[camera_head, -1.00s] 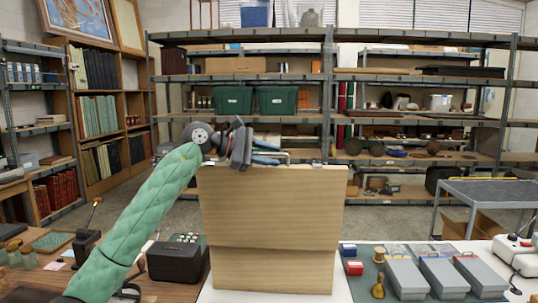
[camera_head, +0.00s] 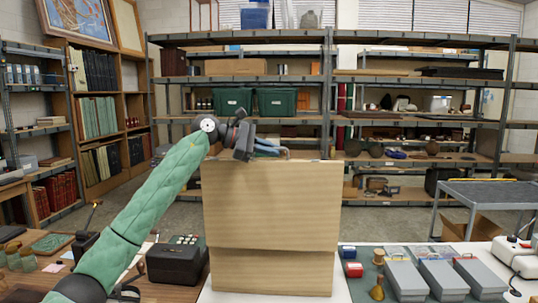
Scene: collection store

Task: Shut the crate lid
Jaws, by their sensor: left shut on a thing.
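The crate lid (camera_head: 270,205) is a pale wooden panel standing raised, close to upright, in the middle of the head view. Below it is the pale wooden crate (camera_head: 272,272), whose near face shows on the white tabletop. The crate's inside is hidden behind the lid and near face. My left gripper (camera_head: 245,154) is at the lid's top edge, left of its middle, and is shut on that edge. The fingertips are partly hidden. My right gripper is not in view.

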